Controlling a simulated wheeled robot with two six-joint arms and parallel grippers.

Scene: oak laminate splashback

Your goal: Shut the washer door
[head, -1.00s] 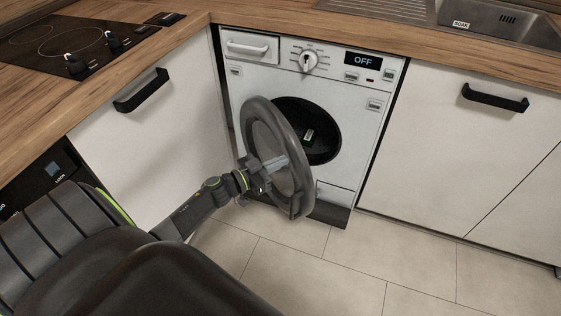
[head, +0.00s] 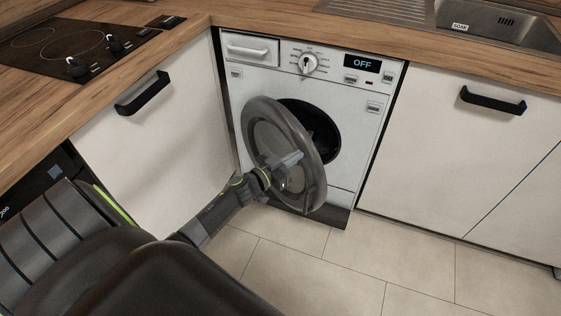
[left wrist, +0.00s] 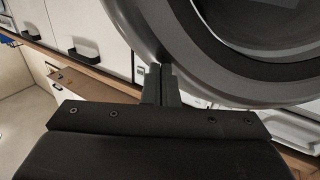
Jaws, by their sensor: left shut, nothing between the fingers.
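The washer (head: 352,88) is white, with its display reading OFF. Its round grey door (head: 312,165) hangs partly open on the left side of the dark drum opening (head: 325,130). My left gripper (head: 295,160) is shut and empty, at the outer face of the door in the head view. In the left wrist view the shut fingers (left wrist: 161,75) point at the door's grey rim (left wrist: 165,30) and look close to or against it; contact is not certain. My right gripper is not in view.
A white cabinet (head: 165,135) with a black handle stands to the left, and another (head: 455,150) to the right. The wooden worktop (head: 190,50) carries a hob (head: 60,45) and a sink (head: 500,25). The tiled floor (head: 330,270) in front is clear.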

